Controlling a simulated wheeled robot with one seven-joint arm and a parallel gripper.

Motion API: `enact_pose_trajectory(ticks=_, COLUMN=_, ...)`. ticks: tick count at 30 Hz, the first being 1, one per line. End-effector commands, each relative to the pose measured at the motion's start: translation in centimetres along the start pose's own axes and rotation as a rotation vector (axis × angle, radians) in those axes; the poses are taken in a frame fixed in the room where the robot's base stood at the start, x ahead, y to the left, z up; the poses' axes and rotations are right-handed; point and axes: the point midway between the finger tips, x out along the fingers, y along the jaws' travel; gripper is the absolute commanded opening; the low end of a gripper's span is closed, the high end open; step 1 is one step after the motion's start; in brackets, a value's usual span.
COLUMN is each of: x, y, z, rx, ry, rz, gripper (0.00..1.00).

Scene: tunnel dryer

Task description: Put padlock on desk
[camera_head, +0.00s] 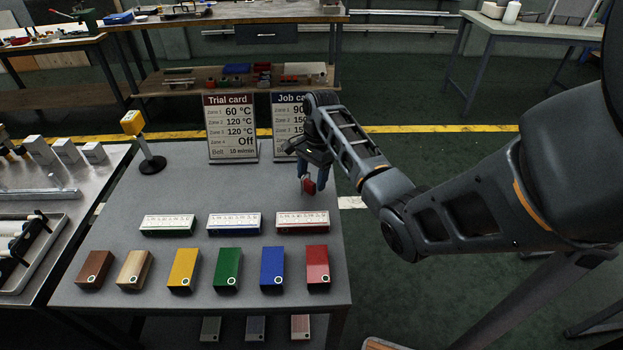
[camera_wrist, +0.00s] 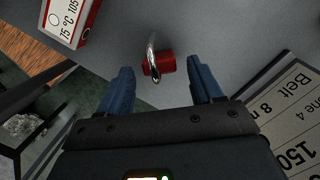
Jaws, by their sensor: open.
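A small red padlock (camera_head: 308,186) with a silver shackle appears at the right edge of the grey desk (camera_head: 185,203), below the Job card. In the wrist view the red padlock body (camera_wrist: 164,64) shows against the grey desk surface (camera_wrist: 205,30), with its shackle toward the camera. My gripper (camera_head: 313,171) is above it, blue fingers pointing down. In the wrist view my open gripper (camera_wrist: 163,75) has one finger on each side of the padlock's line, with the padlock slightly beyond the fingertips. No finger contact is visible.
Trial card (camera_head: 230,127) and Job card (camera_head: 288,117) stand at the desk's back, the latter close to my gripper. Three white strip boxes (camera_head: 233,223) and a row of coloured blocks (camera_head: 228,269) lie in front. A yellow-topped post (camera_head: 143,140) stands left; the desk's middle left is clear.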

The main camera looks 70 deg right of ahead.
Motion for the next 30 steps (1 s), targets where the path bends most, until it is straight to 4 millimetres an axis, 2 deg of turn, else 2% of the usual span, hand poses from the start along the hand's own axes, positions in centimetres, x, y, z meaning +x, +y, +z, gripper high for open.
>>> enact_pose_trajectory(ticks=10, x=-7.5, y=-0.1, z=0.1, rx=-0.001, ry=0.002, rz=-0.003, gripper=0.65)
enact_pose_trajectory(ticks=15, x=-10.2, y=0.0, z=-0.1, rx=0.001, ry=0.001, rz=-0.002, gripper=0.65)
enact_pose_trajectory(ticks=21, x=-11.1, y=0.0, z=0.0, rx=0.001, ry=0.0, rz=-0.001, gripper=0.65)
enact_pose_trajectory(ticks=30, x=-11.1, y=0.0, z=0.0, rx=0.0, ry=0.0, rz=-0.001, gripper=0.65)
